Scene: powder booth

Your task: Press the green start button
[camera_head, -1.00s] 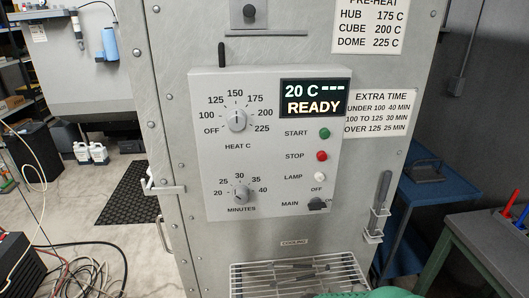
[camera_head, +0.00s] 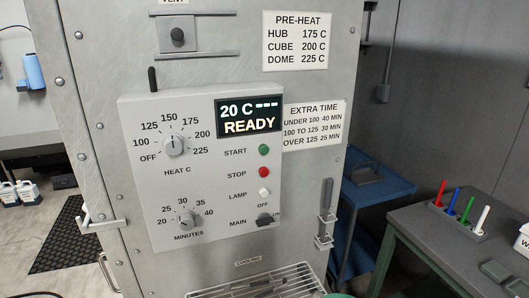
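The green start button (camera_head: 264,149) is a small round knob on the right side of the grey control panel (camera_head: 135,130), beside the word START. The red stop button (camera_head: 265,171) sits just below it, and the white lamp switch (camera_head: 265,191) is below that. The display (camera_head: 249,117) reads 20 C and READY. The heat dial (camera_head: 174,145) points up, near 150, and the minutes dial (camera_head: 186,219) is at the lower left. The main switch (camera_head: 264,219) is at the bottom. Neither of my grippers shows in the view.
A wire rack (camera_head: 270,285) juts out below the panel. A handle in a bracket (camera_head: 326,213) hangs to its right. A table (camera_head: 440,235) with colored markers (camera_head: 460,206) stands at the right, and a blue cart (camera_head: 365,200) behind it. The space before the panel looks clear.

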